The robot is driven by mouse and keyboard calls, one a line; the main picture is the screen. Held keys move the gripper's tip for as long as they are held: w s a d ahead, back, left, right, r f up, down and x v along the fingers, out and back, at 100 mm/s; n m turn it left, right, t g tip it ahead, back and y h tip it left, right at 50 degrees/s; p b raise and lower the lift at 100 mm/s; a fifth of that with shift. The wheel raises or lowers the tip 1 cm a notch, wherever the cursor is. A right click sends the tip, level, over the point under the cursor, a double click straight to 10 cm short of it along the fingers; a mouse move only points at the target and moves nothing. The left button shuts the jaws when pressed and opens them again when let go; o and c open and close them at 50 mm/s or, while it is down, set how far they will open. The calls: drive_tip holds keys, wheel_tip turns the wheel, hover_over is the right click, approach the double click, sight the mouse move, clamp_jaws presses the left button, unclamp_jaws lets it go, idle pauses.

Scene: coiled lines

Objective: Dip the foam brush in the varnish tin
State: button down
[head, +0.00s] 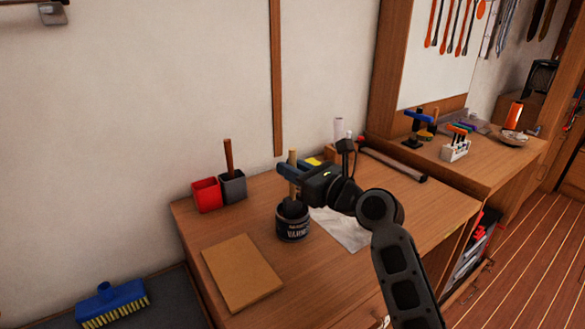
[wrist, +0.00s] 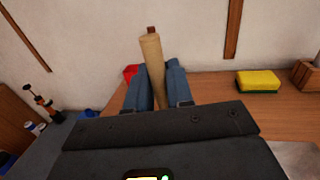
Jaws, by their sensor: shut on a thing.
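The foam brush has a pale wooden handle (head: 293,160) and a dark foam head (head: 293,208). My gripper (head: 291,172) is shut on the handle, which stands about upright between its blue fingers. In the wrist view the handle (wrist: 152,70) also shows between the fingers (wrist: 157,88). The varnish tin (head: 293,227) is dark with a white label and stands on the bench below my gripper. The foam head is at the tin's mouth; I cannot tell how deep it sits. The tin is hidden in the wrist view.
A red cup (head: 207,195) and a grey cup (head: 232,187) holding a brown-handled tool stand left of the tin. A flat tan board (head: 241,273) lies in front. A yellow sponge (wrist: 258,81) lies right of my gripper in the wrist view. A pale sheet (head: 343,231) lies to the right.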

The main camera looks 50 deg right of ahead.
drive_tip(key=shift+f, duration=0.3)
idle(0.6)
wheel_tip(320, 180, up, 7)
drive_tip(key=p, duration=0.8)
drive_tip(key=shift+r, duration=0.1)
idle(0.6)
